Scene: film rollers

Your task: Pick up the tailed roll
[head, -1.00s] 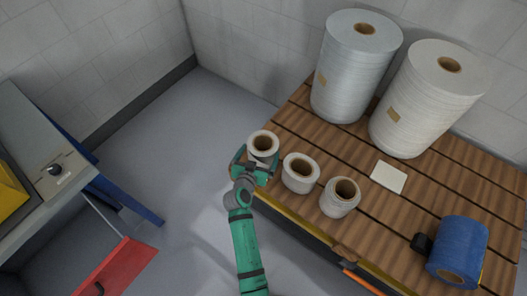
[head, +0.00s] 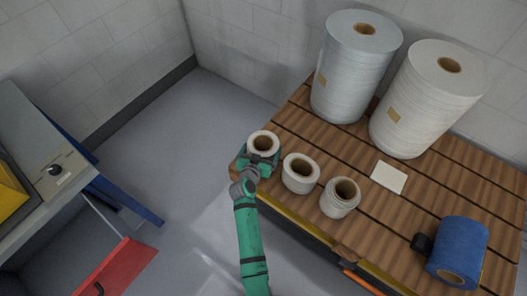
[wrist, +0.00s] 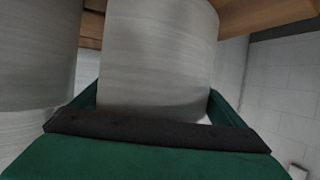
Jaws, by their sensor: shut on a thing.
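Three small white film rolls with brown cores stand in a row near the left and front edges of the wooden pallet. My gripper (head: 261,156) is shut on the leftmost roll (head: 263,137), at the pallet's corner. In the wrist view this held roll (wrist: 158,55) fills the middle, upright, with a green finger on each side. The middle roll (head: 300,174) and the right roll (head: 338,202) stand beside it, apart from the gripper. I cannot make out a loose tail on the held roll. Its lower part is hidden by my gripper in the head view.
Two tall white rolls (head: 356,75) (head: 425,105) stand at the pallet's back. A pale card (head: 388,177) lies on the slats (head: 420,205). A blue roll (head: 461,247) and a small black object (head: 421,243) are at right. Floor left of the pallet is clear.

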